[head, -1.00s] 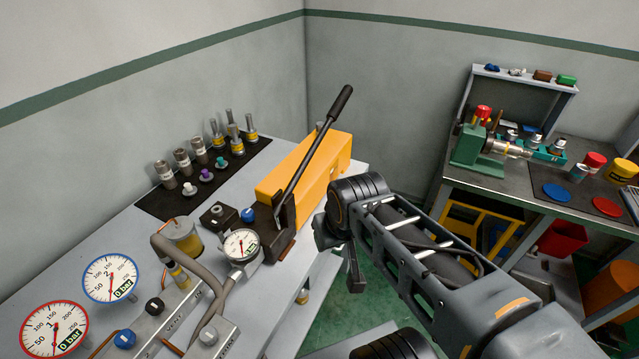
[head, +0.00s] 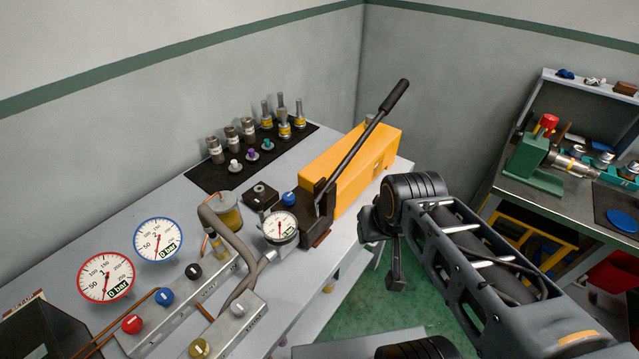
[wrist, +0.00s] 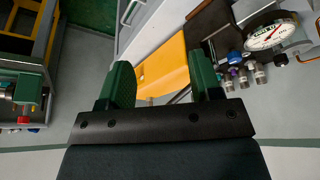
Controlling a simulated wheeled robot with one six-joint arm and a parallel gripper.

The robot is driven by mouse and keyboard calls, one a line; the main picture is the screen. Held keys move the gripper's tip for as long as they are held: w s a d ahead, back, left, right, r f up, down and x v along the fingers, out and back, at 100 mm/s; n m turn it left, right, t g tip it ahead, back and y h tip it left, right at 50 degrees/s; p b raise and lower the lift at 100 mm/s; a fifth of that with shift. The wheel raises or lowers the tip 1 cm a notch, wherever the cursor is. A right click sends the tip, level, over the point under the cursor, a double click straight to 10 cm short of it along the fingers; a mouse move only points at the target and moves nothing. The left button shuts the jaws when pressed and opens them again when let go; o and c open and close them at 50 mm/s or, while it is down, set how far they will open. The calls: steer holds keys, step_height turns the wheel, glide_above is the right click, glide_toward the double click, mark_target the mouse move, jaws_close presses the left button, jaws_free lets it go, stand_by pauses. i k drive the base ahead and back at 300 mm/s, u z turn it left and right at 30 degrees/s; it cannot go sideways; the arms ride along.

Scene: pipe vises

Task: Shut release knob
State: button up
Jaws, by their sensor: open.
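A yellow hand pump (head: 345,160) with a long black lever (head: 362,138) stands on the grey bench. A small blue knob (head: 289,199) sits at its near end, beside the black pump block; no label shows which knob is the release knob. The pump also shows in the wrist view (wrist: 163,68). My gripper (wrist: 160,65) is open, with its two green fingers apart and nothing between them. In the head view my arm is right of the pump, apart from it, over the bench's right edge. Whether the knob is open or shut cannot be told.
A small gauge (head: 281,227) and hoses stand in front of the pump. Two large dials (head: 158,240) and a valve block with red, blue, black and yellow knobs are nearer left. Several fittings stand on a black mat (head: 212,176). A second bench (head: 540,205) is at right.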

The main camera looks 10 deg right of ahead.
mark_target(289, 198)
steer(key=k, duration=0.5)
steer(key=z, duration=0.6)
steer(key=i, duration=0.7)
steer(key=u, duration=1.5)
